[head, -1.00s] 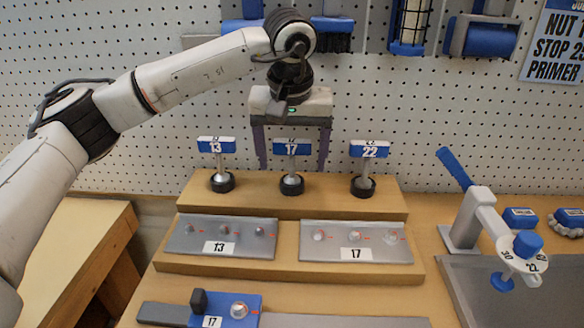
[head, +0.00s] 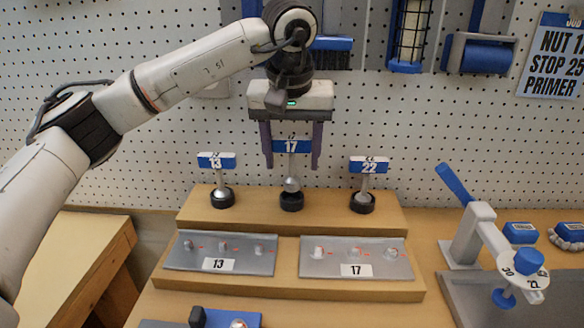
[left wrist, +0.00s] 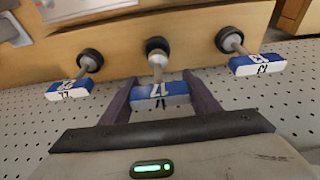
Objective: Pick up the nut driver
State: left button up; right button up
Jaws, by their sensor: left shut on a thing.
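Three nut drivers with blue-and-white T handles stand on the upper wooden step. The 17 nut driver (head: 291,147) is in the middle, with its handle between the fingers of my left gripper (head: 290,160). My left gripper is shut on that handle, and its metal socket end shows just above its black ring holder (head: 292,201). The 17 handle also shows between the fingers in the left wrist view (left wrist: 158,90). The 13 nut driver (head: 217,162) on the left and the 22 nut driver (head: 369,166) on the right stand upright in their rings. My right gripper is not in view.
Grey plates marked 13 (head: 185,262) and 17 (head: 318,268) with small nuts lie on the lower step. A grey-and-blue lever device (head: 478,233) stands at the right. A pegboard (head: 120,100) rises close behind.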

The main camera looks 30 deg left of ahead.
pick_arm(q)
jog(key=s+d, duration=0.4)
jog(key=s, duration=0.4)
jog(key=s+d+b, duration=0.1)
jog(key=s+d, duration=0.2)
jog(key=s, duration=0.5)
jog(key=shift+d, duration=0.4)
jog(key=shift+s+f, duration=0.1)
